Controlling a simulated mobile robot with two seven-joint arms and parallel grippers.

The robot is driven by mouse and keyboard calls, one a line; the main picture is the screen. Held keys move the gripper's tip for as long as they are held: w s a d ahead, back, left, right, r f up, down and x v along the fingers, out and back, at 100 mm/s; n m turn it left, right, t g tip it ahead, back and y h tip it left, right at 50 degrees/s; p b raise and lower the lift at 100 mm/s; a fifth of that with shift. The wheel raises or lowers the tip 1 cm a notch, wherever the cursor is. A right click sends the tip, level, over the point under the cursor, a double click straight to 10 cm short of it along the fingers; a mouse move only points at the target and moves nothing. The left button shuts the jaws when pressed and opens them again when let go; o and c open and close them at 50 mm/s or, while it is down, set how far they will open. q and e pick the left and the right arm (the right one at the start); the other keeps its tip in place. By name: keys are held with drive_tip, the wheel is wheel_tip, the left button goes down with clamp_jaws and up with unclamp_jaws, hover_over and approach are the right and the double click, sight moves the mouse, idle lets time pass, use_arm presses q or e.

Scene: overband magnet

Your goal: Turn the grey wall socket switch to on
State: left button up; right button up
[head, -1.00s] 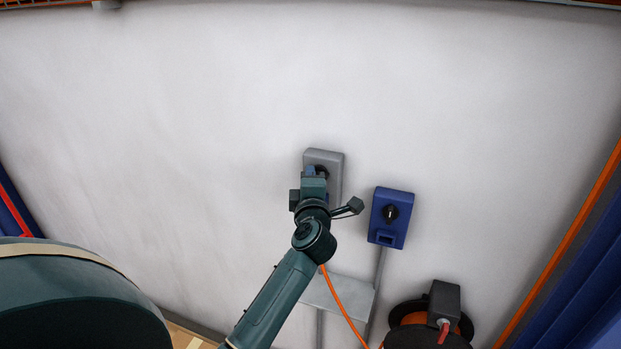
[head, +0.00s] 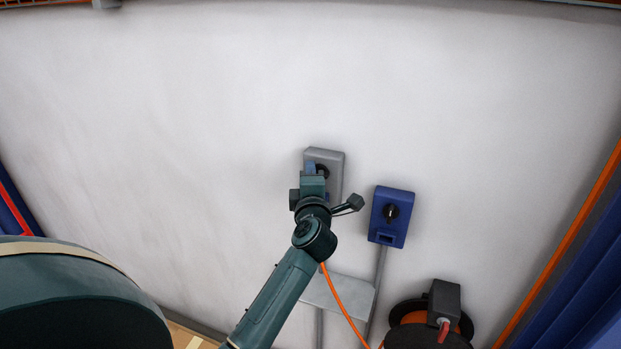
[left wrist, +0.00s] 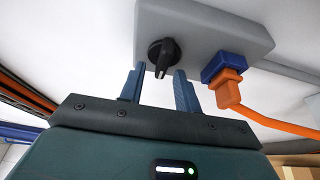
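The grey wall socket (head: 336,160) is mounted on the white wall and also fills the top of the left wrist view (left wrist: 215,30). Its black rotary switch (left wrist: 163,55) shows there, with its handle pointing down towards my gripper; in the head view the switch (head: 323,170) is partly hidden. My left gripper (left wrist: 158,88) is open and empty. Its two blue fingers are spread apart just short of the switch, one to each side of its handle line. I cannot tell whether they touch it. My right gripper is not in view.
A blue switch box (head: 392,217) hangs to the right. A cable reel (head: 425,325) stands low at the right. The wall to the left is bare.

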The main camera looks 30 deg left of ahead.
use_arm(q)
drive_tip(key=b+v, duration=0.1)
drive_tip(key=v, duration=1.2)
drive_tip(key=shift+s+d, duration=0.1)
